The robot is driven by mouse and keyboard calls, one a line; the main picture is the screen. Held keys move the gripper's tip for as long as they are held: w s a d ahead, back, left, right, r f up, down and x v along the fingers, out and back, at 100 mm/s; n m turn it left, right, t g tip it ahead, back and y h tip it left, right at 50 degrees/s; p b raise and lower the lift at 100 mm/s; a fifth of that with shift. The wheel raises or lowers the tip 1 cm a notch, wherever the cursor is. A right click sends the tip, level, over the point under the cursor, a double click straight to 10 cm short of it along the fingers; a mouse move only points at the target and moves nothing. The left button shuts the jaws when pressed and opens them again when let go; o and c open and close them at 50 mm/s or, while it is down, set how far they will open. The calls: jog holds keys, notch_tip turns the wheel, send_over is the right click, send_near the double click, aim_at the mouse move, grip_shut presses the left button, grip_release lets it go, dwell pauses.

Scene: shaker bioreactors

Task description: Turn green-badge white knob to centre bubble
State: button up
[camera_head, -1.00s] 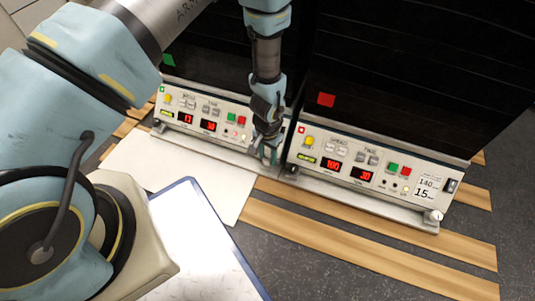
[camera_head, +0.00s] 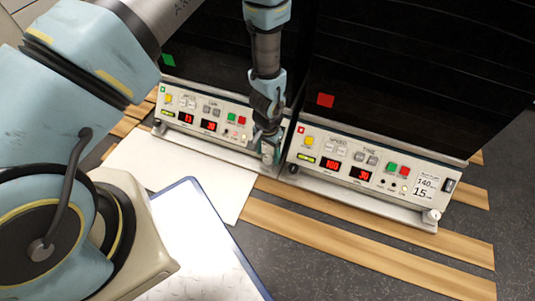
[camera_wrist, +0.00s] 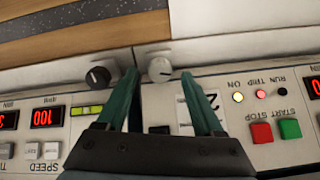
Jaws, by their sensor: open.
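The green-badge unit's front panel (camera_head: 205,115) is at the left in the head view, with a small green badge (camera_head: 162,90) and a yellow-green level strip (camera_head: 167,114). The bubble is too small to read. Its white knob (camera_head: 267,158) is at the panel's lower right end. My gripper (camera_wrist: 160,76) is open, with one teal finger on each side of the knob. I cannot tell whether they touch it. In the head view my gripper (camera_head: 268,146) partly hides the knob area.
The red-badge unit (camera_head: 320,178) stands close to the right. Its dark knob (camera_wrist: 98,76) is just left of my fingers in the wrist view, and its white knob (camera_head: 432,215) is at the far right. START and STOP buttons (camera_wrist: 275,131) lie on the green-badge panel.

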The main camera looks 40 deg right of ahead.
notch_tip(320, 180, up, 9)
jog(key=p, duration=0.3)
jog(key=shift+r, duration=0.15)
dwell(0.3)
